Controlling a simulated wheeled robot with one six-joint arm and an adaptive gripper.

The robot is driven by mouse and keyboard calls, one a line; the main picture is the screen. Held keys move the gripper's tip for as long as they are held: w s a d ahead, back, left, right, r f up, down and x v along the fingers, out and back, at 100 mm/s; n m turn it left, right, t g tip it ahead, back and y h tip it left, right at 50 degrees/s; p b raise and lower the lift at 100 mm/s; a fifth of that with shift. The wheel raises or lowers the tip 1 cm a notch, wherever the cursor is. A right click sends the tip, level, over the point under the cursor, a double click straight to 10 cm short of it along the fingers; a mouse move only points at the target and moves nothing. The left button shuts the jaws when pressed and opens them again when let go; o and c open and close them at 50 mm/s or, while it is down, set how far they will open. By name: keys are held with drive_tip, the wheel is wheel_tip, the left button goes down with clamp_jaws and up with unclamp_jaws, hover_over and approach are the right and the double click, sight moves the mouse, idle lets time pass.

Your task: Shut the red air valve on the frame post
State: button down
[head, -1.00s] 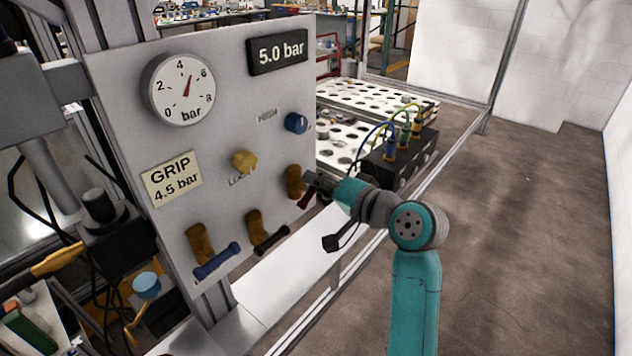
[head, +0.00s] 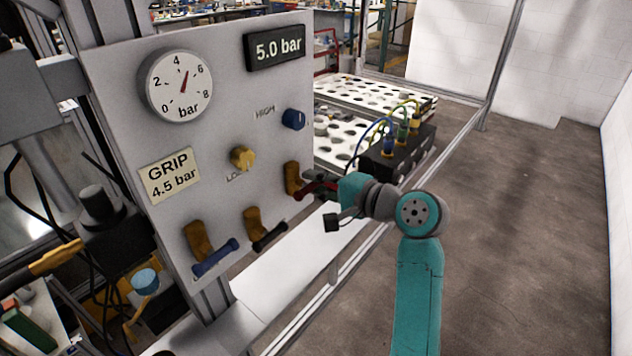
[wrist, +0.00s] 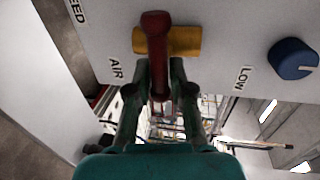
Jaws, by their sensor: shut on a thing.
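The red valve lever (head: 310,190) is on the right brass valve (head: 292,180), low on the grey panel of the frame post. It sticks out from the valve body to the right, towards my gripper (head: 322,185). In the wrist view the red lever (wrist: 156,50) lies over the brass body (wrist: 185,41), beside an "AIR" label. My gripper (wrist: 156,80) has its two fingers on either side of the lever and is shut on it. The fingers hide part of the lever in the head view.
A blue lever (head: 215,258) and a black lever (head: 269,238) are on the valves to the left. Above are a yellow knob (head: 242,158), a blue knob (head: 293,119) and a gauge (head: 180,86). A black box with cables (head: 400,158) stands behind my gripper.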

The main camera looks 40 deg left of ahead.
drive_tip(key=shift+f, duration=0.1)
drive_tip(key=c, duration=1.1)
unclamp_jaws()
drive_tip(key=shift+c, duration=0.2)
drive_tip(key=shift+d, duration=0.1)
drive_tip(key=w+v, duration=0.1)
drive_tip(key=v, duration=1)
drive_tip(key=shift+s+d, duration=0.4)
drive_tip(key=shift+s, duration=0.1)
